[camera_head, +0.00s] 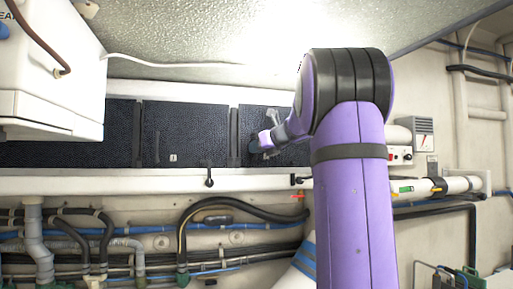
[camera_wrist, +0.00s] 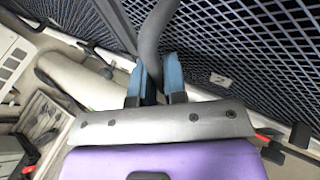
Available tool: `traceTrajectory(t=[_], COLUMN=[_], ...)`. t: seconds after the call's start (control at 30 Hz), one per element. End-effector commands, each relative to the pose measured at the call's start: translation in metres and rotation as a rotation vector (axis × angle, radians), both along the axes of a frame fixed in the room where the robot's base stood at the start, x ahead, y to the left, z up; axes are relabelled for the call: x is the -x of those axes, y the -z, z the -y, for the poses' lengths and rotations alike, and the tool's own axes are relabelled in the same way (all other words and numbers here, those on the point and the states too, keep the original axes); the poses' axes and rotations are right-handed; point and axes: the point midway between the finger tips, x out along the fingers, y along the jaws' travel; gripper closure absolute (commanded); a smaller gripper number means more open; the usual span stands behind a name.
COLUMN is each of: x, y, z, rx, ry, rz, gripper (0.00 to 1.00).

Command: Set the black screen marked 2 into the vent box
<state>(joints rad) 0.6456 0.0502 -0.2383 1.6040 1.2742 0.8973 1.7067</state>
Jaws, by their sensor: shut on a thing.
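The black mesh screen marked 2 (camera_wrist: 225,50) fills the right of the wrist view, with its small pale label showing. In the head view the black screen (camera_head: 247,120) at the right of the dark row is partly hidden by my arm. My gripper (camera_wrist: 160,85) has its blue fingers closed around a dark grey curved handle (camera_wrist: 153,40) in front of the mesh. In the head view my gripper (camera_head: 258,146) is at the face of this screen. The vent box (camera_head: 120,184) appears as the pale framed row around the dark panels. Whether the screen sits fully inside is hidden.
Another black screen (camera_head: 185,130) with a small label stands just left. A black latch (camera_head: 209,178) and a red-tipped one (camera_head: 299,181) are on the lower rail. A white cabinet (camera_head: 60,80) overhangs at left. Hoses (camera_head: 230,210) run below.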

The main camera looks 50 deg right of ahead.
Motion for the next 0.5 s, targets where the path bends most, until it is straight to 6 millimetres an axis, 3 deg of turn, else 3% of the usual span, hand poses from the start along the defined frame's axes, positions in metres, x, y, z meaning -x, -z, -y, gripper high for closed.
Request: traceTrajectory(t=[0.33, 0.37, 0.4, 0.47, 0.5], x=[0.0001, 0.0001, 0.0, 0.0001, 0.0001], y=[0.0054, 0.0051, 0.005, 0.0051, 0.0052], z=[0.0, 0.0, 0.0, 0.0, 0.0], rx=[0.002, 0.002, 0.002, 0.002, 0.002], ry=[-0.001, -0.001, -0.001, -0.001, -0.001], rz=[0.0, 0.0, 0.001, 0.0, 0.0], gripper=[1.0, 0.81, 0.72, 0.58, 0.58])
